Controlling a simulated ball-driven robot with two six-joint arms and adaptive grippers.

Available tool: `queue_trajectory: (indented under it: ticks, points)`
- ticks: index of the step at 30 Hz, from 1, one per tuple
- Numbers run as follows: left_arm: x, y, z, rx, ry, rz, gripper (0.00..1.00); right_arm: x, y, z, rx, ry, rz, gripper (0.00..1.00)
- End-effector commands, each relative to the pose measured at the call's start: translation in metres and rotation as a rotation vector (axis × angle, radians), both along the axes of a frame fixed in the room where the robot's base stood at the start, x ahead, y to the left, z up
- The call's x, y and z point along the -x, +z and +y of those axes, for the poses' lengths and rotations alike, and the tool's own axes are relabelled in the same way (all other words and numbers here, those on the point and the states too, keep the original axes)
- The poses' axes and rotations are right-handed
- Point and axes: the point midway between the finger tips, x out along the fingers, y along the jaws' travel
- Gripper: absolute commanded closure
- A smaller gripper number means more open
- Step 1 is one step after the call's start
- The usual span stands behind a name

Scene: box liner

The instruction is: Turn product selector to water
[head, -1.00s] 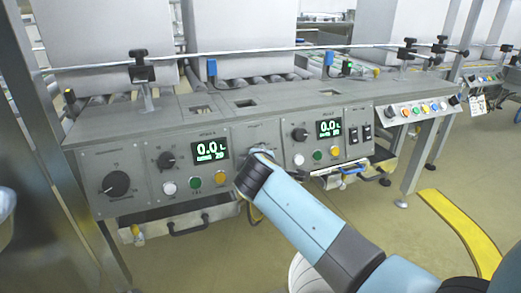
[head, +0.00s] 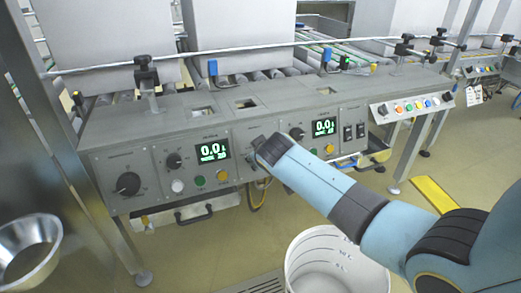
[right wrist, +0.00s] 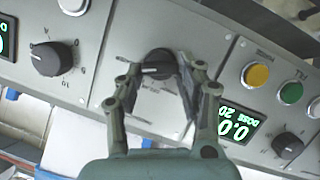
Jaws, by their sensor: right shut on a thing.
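The product selector is a black knob (right wrist: 160,64) on the middle section of the grey control panel, seen upside down in the right wrist view. My right gripper (right wrist: 157,78) has one finger on each side of this knob and is shut on it. The small label text around the knob is too blurred to read. In the head view my right wrist reaches the panel (head: 136,205) from the right and mostly hides the selector and the fingertips. My left gripper is in neither current view.
Other black knobs (head: 127,184) and (head: 173,160), lit displays (head: 213,150) and coloured buttons flank the middle section. A white bucket (head: 300,265) stands on the floor below my right arm. A metal funnel-like bowl (head: 48,232) is at the lower left. A rail runs above the panel.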

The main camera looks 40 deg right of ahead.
Motion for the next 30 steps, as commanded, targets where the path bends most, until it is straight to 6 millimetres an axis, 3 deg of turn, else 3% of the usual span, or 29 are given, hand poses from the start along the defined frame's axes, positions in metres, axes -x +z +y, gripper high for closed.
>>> queue_trajectory:
  ticks: [9, 24, 25, 30]
  points:
    - [0.0043, 0.0071, -0.0020, 0.002, 0.001, -0.003, 0.60, 0.0016, -0.0012, -0.0010, -0.097, -0.036, -0.018, 0.96]
    - [0.0069, 0.0067, -0.0036, 0.004, 0.002, 0.001, 0.60, 0.0018, -0.0024, -0.0007, -0.113, -0.041, -0.022, 0.96]
    - [0.0064, 0.0067, -0.0037, 0.005, 0.002, 0.001, 0.60, 0.0018, -0.0024, -0.0007, -0.113, -0.041, -0.022, 0.61]
    - [0.0029, 0.0067, -0.0045, 0.005, 0.003, -0.004, 0.60, 0.0012, -0.0015, -0.0009, -0.112, -0.040, -0.024, 0.40]
